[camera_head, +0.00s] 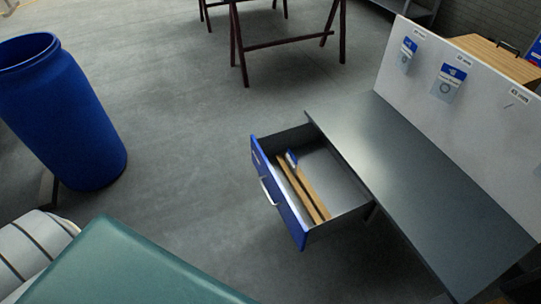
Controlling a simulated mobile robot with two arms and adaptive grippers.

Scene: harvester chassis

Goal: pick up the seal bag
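Two small clear bags with blue-and-white headers hang on the white back panel (458,122) of a grey workbench. One bag (408,53) is at the panel's left end, and the other bag (447,82) is to its right. A small blue-and-white item (291,158) shows in the open drawer (325,222); I cannot tell whether it is also a bag. I cannot read which of these is the seal bag. Neither of my grippers is in view.
The bench top (425,190) is bare. The blue-fronted drawer sticks out on its left and holds wooden strips (308,192). A blue barrel (62,115) stands at the left, and a dark red trestle (285,42) at the back. The floor between is clear.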

